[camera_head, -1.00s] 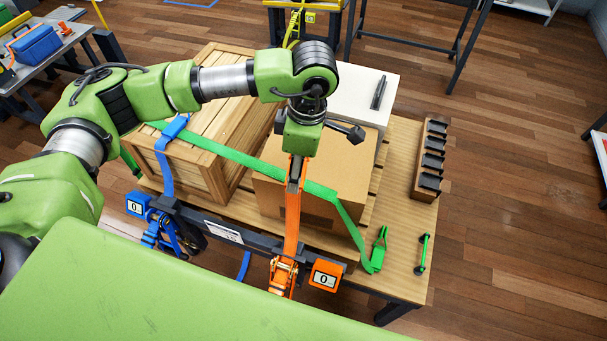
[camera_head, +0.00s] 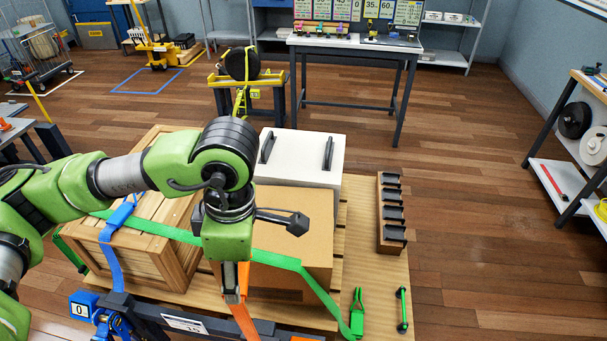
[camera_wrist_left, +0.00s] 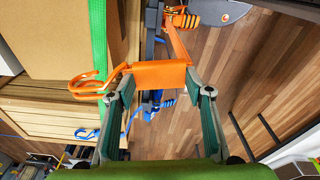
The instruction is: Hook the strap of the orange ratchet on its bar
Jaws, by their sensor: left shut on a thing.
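My left gripper (camera_wrist_left: 166,95) is shut on the orange strap (camera_wrist_left: 158,74), near its end. An orange hook (camera_wrist_left: 95,82) sticks out to the left of the fingers in the wrist view and hangs free, touching nothing that I can make out. The strap runs from the fingers back to the orange ratchet (camera_wrist_left: 180,19). In the head view my left gripper (camera_head: 235,283) is in front of the cardboard box (camera_head: 292,232), and the orange strap (camera_head: 243,321) runs down from it. The ratchet is mostly cut off there. I cannot pick out its bar with certainty. My right gripper is out of view.
A wooden crate (camera_head: 165,235) stands left, under a blue strap (camera_head: 112,255). A green strap (camera_head: 318,290) crosses the cardboard box. A white box (camera_head: 305,158) stands behind it. A dark rail (camera_head: 150,312) runs along the front. A wooden rack (camera_head: 381,235) stands at the right.

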